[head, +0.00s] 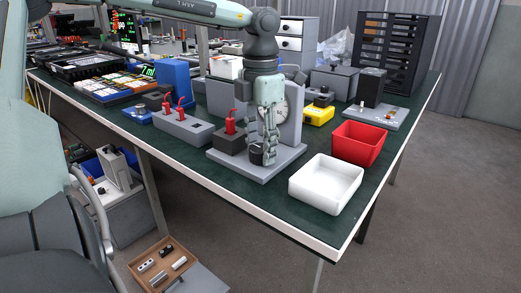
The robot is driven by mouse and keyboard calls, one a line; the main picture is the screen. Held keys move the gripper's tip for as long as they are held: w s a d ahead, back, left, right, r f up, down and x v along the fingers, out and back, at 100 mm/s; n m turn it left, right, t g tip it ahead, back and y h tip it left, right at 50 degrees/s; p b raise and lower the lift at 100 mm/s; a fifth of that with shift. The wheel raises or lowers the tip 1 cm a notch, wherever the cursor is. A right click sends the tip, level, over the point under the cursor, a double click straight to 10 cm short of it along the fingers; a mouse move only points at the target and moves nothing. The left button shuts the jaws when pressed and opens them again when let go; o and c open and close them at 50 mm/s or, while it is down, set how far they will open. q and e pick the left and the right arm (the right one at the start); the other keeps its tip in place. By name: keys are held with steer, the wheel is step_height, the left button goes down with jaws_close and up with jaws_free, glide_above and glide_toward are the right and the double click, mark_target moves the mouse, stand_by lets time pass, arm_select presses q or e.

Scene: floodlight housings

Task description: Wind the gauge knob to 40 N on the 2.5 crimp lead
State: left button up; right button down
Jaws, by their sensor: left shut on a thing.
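The gauge stand (225,170) is a grey base plate with an upright grey panel near the front of the bench. Its round white dial (282,117) is partly hidden behind my left gripper, and I cannot read its needle. The black knob (256,155) sits low on the base, in front of the dial. My left gripper (264,157) points down and is shut on the knob. A dark block with a red clamp (230,122) stands left of the gripper on the same base. I cannot make out the 2.5 crimp lead. My right gripper is not in view.
A white tray (325,204) and a red bin (361,135) stand to the right. A grey block with red levers (184,128) and a blue box (174,82) stand left. A yellow device (318,114) is behind the gauge.

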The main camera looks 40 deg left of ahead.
mark_target(261, 148)
arm_select(q)
steer(key=shift+m, duration=2.3)
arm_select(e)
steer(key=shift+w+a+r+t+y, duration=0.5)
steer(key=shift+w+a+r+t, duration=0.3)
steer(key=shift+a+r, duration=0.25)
arm_select(q)
steer(key=o, duration=1.2)
steer(key=shift+c, duration=0.2)
step_height(261, 148, up, 12)
